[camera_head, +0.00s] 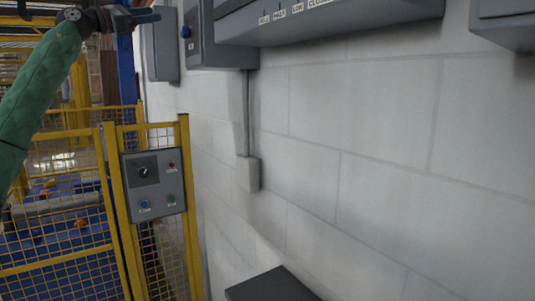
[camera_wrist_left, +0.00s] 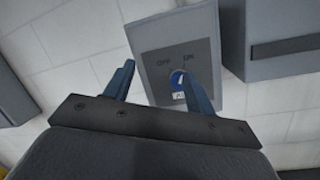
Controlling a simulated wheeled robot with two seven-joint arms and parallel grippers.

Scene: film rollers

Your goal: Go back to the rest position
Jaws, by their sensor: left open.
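My left gripper (camera_head: 140,17) is at the top left of the head view, at the end of my green-sleeved arm. Its two blue-grey fingers are apart and nothing shows between them. It also shows in the left wrist view (camera_wrist_left: 158,70), facing a grey switch box (camera_wrist_left: 150,35) marked OFF and ON. The box's blue knob (camera_wrist_left: 177,78) appears close beside the right finger, which partly overlaps it; I cannot tell whether they touch. In the head view a blue knob (camera_head: 185,32) shows on a grey wall box, to the right of the gripper. My right gripper is not in view.
A yellow mesh fence (camera_head: 110,200) with a grey button panel (camera_head: 153,186) stands at the left. Grey cabinets (camera_head: 330,25) line the upper white block wall (camera_head: 380,140). A dark flat-topped object (camera_head: 270,286) is at the bottom. The space before the wall's middle looks clear.

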